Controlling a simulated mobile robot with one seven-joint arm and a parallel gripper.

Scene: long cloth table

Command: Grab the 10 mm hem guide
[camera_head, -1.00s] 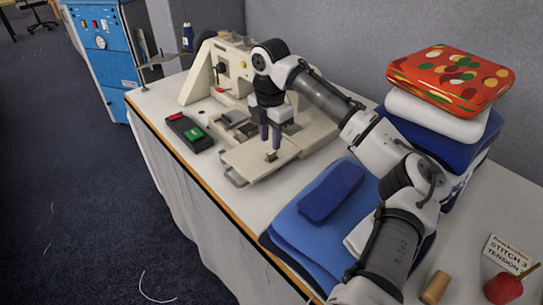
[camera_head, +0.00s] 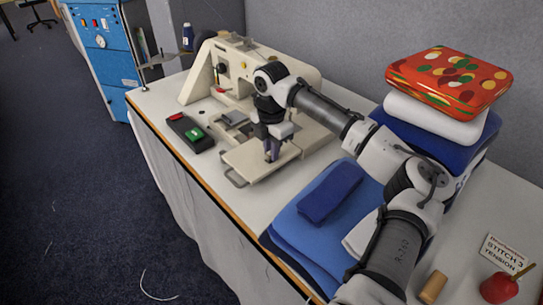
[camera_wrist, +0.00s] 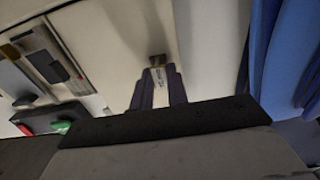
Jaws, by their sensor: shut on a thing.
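The hem guide (camera_wrist: 160,90) is a small pale piece with fine print and a dark brown block at its far end. It shows in the wrist view between my two purple-grey fingers. My gripper (camera_head: 272,156) is shut on it, low over the front of the cream sewing machine's flat bed (camera_head: 250,160). The fingertips also show in the wrist view (camera_wrist: 158,80). In the head view the fingers mostly hide the guide, and I cannot tell whether it touches the bed. The print is too small to read.
The sewing machine (camera_head: 235,65) stands behind my gripper. A black control box (camera_head: 190,132) lies to its left.

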